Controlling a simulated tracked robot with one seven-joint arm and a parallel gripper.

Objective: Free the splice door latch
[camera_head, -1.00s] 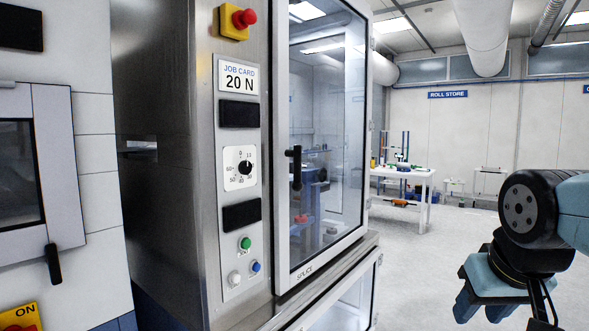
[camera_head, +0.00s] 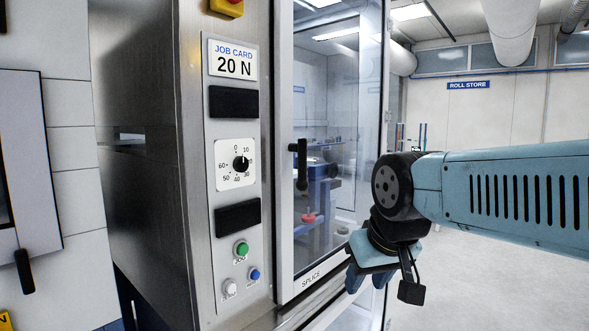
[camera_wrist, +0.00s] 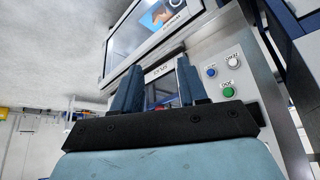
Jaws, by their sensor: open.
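The splice door (camera_head: 284,215) is a metal-framed glass door on the steel cabinet and looks shut. Its latch (camera_head: 302,165) is a black upright handle at the left edge of the glass. My gripper (camera_head: 358,284) is in front of the door's lower right part, below and to the right of the latch, apart from it and pointing down. In the wrist view my open, empty gripper (camera_wrist: 159,72) has two blue fingers, with the door's lower frame (camera_wrist: 160,58) beyond them. The latch cannot be made out there.
Left of the door is a panel with a job card (camera_head: 233,60) reading 20 N, a dial (camera_head: 237,164) and green (camera_head: 242,248), blue (camera_head: 254,274) and white buttons (camera_head: 229,286). A red emergency stop (camera_head: 235,1) sits above. Open floor (camera_head: 470,285) lies to the right.

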